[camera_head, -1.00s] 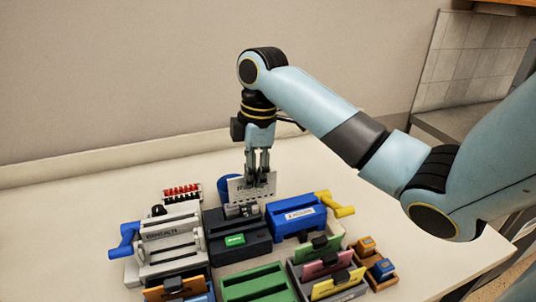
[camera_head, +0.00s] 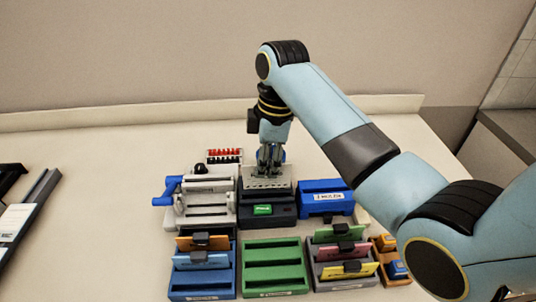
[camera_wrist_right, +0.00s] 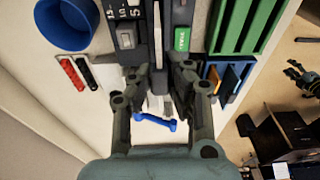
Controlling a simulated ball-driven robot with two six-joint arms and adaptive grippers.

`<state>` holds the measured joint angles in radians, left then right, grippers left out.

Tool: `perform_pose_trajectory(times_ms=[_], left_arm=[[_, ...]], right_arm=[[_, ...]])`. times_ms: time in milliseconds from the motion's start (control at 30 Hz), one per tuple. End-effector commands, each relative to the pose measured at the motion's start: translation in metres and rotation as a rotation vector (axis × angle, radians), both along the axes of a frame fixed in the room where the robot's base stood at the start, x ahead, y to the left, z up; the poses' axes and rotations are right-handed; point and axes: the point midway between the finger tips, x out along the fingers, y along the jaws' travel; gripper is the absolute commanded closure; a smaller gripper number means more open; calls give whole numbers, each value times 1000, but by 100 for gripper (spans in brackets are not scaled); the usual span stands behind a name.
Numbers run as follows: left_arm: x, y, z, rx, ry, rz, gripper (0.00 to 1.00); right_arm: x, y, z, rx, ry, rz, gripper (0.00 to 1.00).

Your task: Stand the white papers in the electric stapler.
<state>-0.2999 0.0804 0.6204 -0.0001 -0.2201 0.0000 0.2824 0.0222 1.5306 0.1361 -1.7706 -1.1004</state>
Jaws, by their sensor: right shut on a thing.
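The electric stapler is the dark grey machine (camera_head: 268,221) with a green label, between two other machines. My right gripper (camera_head: 270,170) is above it, pointing down, shut on the white papers (camera_head: 266,184). The papers stand upright at the stapler's top, with only their upper part showing. My left gripper is not in view.
A light grey machine (camera_head: 203,211) with a blue crank stands close on the left, a blue machine (camera_head: 326,199) close on the right. In front are a blue rack (camera_head: 203,285), a green tray (camera_head: 275,268) and a grey rack (camera_head: 345,283).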

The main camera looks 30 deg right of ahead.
Motion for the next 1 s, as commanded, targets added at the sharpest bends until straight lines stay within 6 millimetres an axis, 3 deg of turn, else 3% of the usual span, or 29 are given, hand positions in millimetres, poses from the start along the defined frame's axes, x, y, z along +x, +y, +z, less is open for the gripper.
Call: perform_pose_trajectory(times_ms=[600, 1000], left_arm=[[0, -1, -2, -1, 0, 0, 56], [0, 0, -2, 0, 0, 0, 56]], right_arm=[[0, 0, -50, 0, 1, 0, 100], [0, 0, -55, 0, 0, 0, 100]])
